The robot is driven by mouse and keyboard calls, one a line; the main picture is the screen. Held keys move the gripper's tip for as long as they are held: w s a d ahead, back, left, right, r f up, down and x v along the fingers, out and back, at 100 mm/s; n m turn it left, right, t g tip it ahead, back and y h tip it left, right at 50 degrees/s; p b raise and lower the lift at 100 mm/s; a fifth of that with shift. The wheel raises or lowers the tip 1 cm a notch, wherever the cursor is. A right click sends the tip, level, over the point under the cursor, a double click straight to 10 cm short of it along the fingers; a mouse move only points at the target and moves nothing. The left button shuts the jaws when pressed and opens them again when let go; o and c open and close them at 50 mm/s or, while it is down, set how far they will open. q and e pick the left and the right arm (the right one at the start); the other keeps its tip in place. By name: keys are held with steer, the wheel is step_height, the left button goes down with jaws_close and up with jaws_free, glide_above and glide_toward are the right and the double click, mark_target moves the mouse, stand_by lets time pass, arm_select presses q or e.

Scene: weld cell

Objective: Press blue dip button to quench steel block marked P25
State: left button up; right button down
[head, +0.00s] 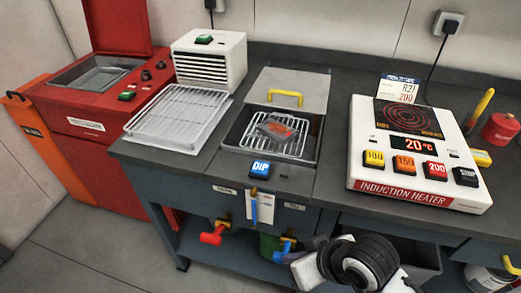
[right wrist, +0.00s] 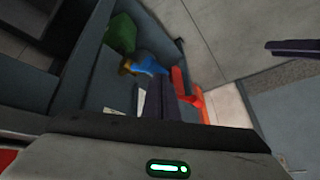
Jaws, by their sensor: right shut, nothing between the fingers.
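The blue DIP button (head: 260,168) sits on the bench front edge, before the sunken quench tank (head: 246,141). A dark block with a reddish-orange tint (head: 276,130) rests on the wire rack in the tank; I cannot read any marking on it. My right gripper (head: 302,250) is shut and empty, low in front of the bench, below and right of the button and apart from it. In the right wrist view its dark fingers (right wrist: 165,103) point toward the valves under the bench. My left gripper is not in view.
The induction heater (head: 418,190) reads 20 °C, with a card marked 200 behind it. An empty wire rack (head: 178,112) and a white vented unit (head: 208,62) stand left. Red (head: 213,234) and blue valve handles stick out below the bench edge, near my right gripper.

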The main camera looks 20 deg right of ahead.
steer(key=w+a+r+y, duration=0.1)
steer(key=w+a+r, duration=0.25)
steer(key=w, duration=0.35)
arm_select(q)
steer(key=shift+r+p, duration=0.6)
steer(key=shift+p, duration=0.35)
arm_select(e)
step_height(320, 180, up, 18)
steer(key=m+t+y, duration=0.1)
steer(key=m+t, duration=0.1)
steer(key=m, duration=0.3)
glide_above(265, 169)
steer(key=shift+r, duration=0.2)
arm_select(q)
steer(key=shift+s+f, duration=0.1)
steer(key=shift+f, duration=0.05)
arm_select(e)
steer(key=shift+f+n, duration=0.1)
steer(key=shift+n, duration=0.2)
